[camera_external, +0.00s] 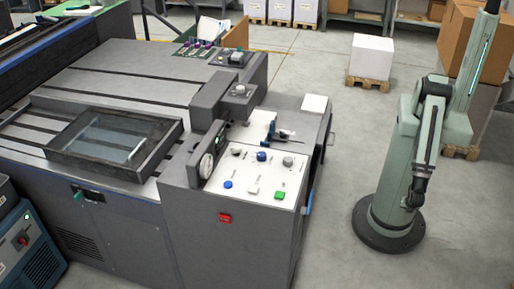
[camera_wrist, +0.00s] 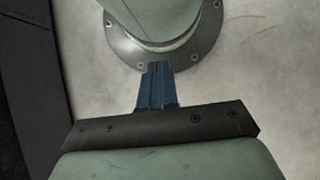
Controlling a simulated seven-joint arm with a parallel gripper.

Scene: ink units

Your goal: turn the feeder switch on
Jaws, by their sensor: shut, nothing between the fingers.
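The white control panel (camera_external: 241,170) slopes at the near right end of the grey machine. It carries a blue knob (camera_external: 262,156), two grey knobs, a blue button (camera_external: 228,184), a pale switch-like piece (camera_external: 253,191) and a green button (camera_external: 278,195). A red switch (camera_external: 225,217) is on the cabinet front below. The labels are too small to read, so I cannot tell which is the feeder switch. My gripper (camera_wrist: 157,66) shows in the wrist view with its blue fingers together and empty, in front of my own base. It is away from the panel.
A round gauge (camera_external: 206,166) stands at the panel's left edge. A dark raised housing (camera_external: 240,96) and a blue clamp-like piece (camera_external: 267,137) are behind the panel. A framed glass tray (camera_external: 115,138) lies to the left. Clear floor separates the machine from my base.

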